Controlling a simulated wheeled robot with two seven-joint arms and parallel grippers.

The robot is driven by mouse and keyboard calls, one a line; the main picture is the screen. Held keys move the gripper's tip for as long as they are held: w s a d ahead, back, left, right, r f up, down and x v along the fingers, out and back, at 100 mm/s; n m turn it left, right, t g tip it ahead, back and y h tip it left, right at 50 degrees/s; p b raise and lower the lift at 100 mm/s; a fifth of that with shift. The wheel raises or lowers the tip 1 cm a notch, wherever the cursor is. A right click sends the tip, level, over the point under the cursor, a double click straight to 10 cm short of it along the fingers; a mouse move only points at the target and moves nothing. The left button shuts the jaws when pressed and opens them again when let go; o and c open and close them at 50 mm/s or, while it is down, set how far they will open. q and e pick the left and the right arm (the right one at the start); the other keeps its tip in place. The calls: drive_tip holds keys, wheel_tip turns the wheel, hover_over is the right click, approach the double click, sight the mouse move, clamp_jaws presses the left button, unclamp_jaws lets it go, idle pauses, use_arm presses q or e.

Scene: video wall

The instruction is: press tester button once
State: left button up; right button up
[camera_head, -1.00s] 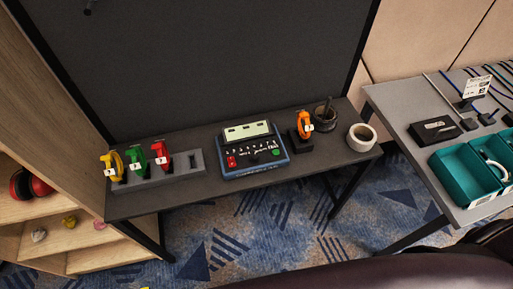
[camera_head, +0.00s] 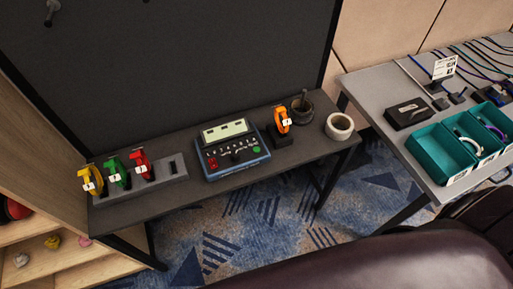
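The tester (camera_head: 231,150) is a blue-rimmed box with a pale display on top. It sits on the middle of the narrow dark table (camera_head: 183,203). Its front panel carries a red part (camera_head: 212,163) at the left, a row of small marks or buttons in the middle, and a round green button (camera_head: 257,150) at the right. The labels are too small to read. Neither of my grippers shows in the head view, so nothing is seen touching the tester.
Yellow (camera_head: 92,180), green (camera_head: 117,172) and red (camera_head: 142,164) tools stand in a grey holder at left. An orange tool (camera_head: 282,121), a dark cup (camera_head: 301,107) and a tape roll (camera_head: 339,127) stand right. Another table (camera_head: 368,89) holds teal bins (camera_head: 440,152).

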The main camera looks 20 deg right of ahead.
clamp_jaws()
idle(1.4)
